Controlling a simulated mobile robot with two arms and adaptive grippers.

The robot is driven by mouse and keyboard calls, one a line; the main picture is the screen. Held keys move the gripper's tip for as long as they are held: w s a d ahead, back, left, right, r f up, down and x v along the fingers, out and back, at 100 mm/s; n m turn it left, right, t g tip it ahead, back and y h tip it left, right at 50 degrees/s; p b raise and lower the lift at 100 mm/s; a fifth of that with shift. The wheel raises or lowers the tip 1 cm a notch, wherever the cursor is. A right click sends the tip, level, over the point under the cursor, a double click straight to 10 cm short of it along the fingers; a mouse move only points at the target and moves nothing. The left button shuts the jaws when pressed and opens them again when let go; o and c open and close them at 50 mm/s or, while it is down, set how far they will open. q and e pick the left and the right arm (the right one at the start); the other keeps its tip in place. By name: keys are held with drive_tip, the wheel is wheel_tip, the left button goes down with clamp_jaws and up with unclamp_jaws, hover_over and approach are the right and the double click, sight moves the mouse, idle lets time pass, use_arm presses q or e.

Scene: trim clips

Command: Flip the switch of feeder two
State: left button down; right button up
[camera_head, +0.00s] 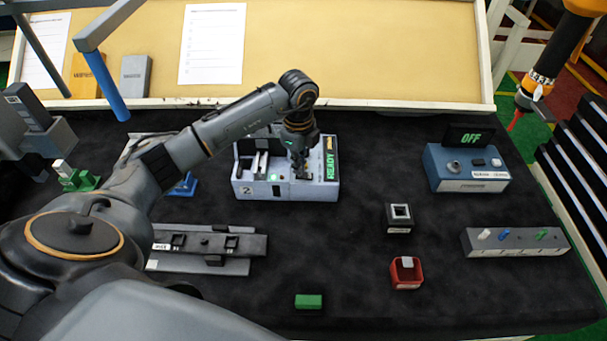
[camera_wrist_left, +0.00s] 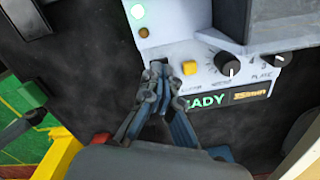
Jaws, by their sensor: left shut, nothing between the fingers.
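Feeder two is a white box (camera_head: 255,190) at the middle of the dark table, marked "2", with a green READY display (camera_head: 330,160) and a lit green lamp. In the left wrist view its panel shows a yellow button (camera_wrist_left: 191,68), a black knob (camera_wrist_left: 231,65) and the READY display (camera_wrist_left: 208,103). My left gripper (camera_head: 301,174) is over the right part of the feeder, pointing down. In the left wrist view the left gripper (camera_wrist_left: 175,72) is shut and empty at the panel's edge beside the yellow button. The fingers hide part of the panel, and I cannot tell whether they touch it.
A blue box (camera_head: 465,180) with an OFF display stands at the right. A grey rail fixture (camera_head: 210,244) is below my left arm.

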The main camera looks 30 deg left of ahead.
use_arm(q)
drive_tip(key=shift+s+f+b, duration=0.1)
drive_tip(key=shift+f+b, duration=0.35)
drive_tip(key=shift+f, duration=0.3)
drive_tip(key=shift+r, duration=0.2)
drive_tip(key=shift+r+p, duration=2.7)
drive_tip(key=shift+r, duration=0.75)
drive_tip(key=shift+f, duration=0.1)
